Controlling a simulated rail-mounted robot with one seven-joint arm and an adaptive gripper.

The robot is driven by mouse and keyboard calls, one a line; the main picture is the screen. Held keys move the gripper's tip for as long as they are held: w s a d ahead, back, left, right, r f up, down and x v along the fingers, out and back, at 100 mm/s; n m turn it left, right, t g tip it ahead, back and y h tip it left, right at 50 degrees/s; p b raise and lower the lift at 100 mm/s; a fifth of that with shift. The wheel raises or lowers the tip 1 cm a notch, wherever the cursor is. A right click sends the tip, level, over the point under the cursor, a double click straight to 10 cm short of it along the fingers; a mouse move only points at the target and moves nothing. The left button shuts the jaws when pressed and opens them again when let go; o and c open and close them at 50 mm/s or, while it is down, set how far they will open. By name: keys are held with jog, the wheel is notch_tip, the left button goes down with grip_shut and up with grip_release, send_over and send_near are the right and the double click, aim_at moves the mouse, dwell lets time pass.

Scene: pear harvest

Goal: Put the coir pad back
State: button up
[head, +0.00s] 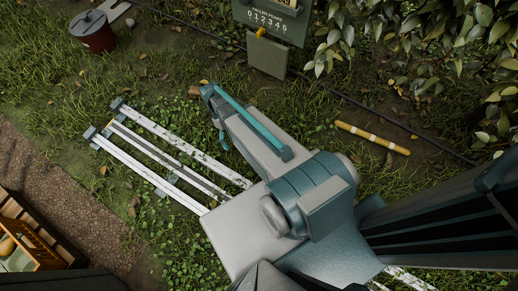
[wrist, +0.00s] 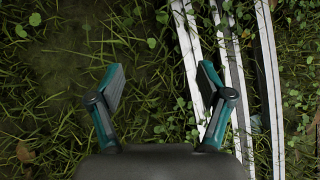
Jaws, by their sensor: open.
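I cannot make out the coir pad for certain in either view. My gripper (wrist: 160,84) is open in the wrist view, with two dark, teal-edged fingers spread apart. Nothing is between the fingers; only grass and dark soil show below. In the head view my arm reaches toward the upper left over the grass, and its far end is beside the white rails. A small brown block (head: 196,91) lies on the grass just past that end; I cannot tell what it is.
Pale rails (head: 165,150) run along the ground left of my arm. A wooden crate (head: 38,246) stands at the lower left beside a brown strip (head: 60,185). A lidded red bucket (head: 97,38), a counter sign (head: 268,22) and a yellow banded stick (head: 372,137) lie farther off. Leaves overhang upper right.

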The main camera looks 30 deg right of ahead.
jog(key=s+r+m+g, duration=0.2)
jog(key=s+r, duration=0.2)
jog(key=s, duration=0.6)
jog(key=s+r+m+g, duration=0.1)
jog(key=s+r, duration=0.4)
jog(key=s, duration=0.5)
jog(key=shift+s+m+g, duration=0.25)
jog(key=shift+m+g, duration=0.15)
jog(key=shift+g, duration=0.4)
jog(key=shift+f, duration=0.1)
notch_tip(320, 180, up, 16)
jog(key=s+t+p, duration=0.1)
jog(key=t+p, duration=0.4)
jog(key=p, duration=2.7)
jog(key=shift+s+r, duration=0.2)
jog(key=shift+s, duration=0.1)
jog(key=shift+a, duration=0.1)
